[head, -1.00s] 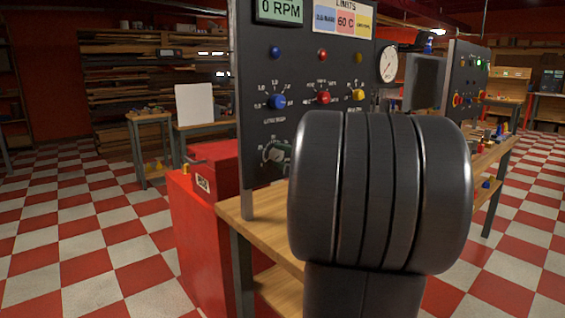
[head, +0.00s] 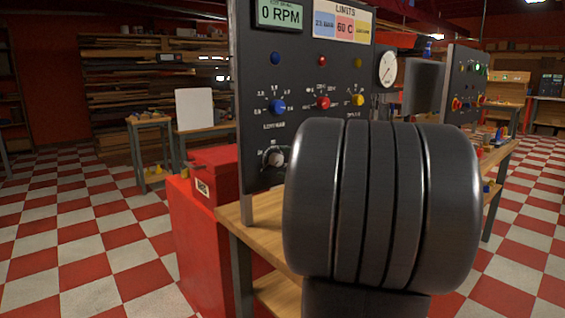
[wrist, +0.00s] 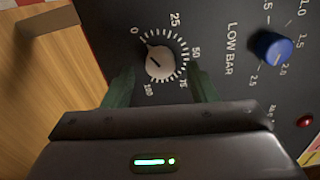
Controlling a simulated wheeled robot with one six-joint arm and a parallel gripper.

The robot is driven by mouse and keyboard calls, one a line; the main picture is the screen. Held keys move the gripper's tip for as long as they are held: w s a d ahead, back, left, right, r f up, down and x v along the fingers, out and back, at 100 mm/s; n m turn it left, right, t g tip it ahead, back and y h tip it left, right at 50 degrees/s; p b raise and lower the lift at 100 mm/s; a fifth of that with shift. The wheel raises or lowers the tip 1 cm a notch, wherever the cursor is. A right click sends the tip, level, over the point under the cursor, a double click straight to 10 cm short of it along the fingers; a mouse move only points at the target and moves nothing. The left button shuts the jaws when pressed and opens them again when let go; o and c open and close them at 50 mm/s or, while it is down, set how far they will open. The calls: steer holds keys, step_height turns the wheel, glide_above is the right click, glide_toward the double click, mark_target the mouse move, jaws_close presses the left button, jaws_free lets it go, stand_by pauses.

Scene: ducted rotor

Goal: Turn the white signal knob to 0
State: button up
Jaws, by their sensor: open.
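The white signal knob (wrist: 160,63) sits on the dark panel inside a round scale marked 0, 25, 50, 75 and 100. In the wrist view, a dark mark on its upper left side points near the 0 end; the exact reading is too small to tell. My gripper (wrist: 160,77) is open, with one greenish finger on each side of the knob. I see gaps between the fingers and the knob, and nothing is held. In the head view the knob (head: 275,159) shows at the panel's lower left, and my arm hides the gripper.
A blue knob (wrist: 271,46) lies to the right in the wrist view. Red (head: 323,103) and yellow (head: 358,100) knobs are also on the panel. A wooden bench (head: 232,215) and a red cabinet (head: 193,262) stand below.

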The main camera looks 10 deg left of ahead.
steer(key=p+v, duration=0.1)
steer(key=v, duration=1.1)
steer(key=shift+a, duration=0.1)
steer(key=b+x, duration=0.1)
steer(key=x, duration=1.3)
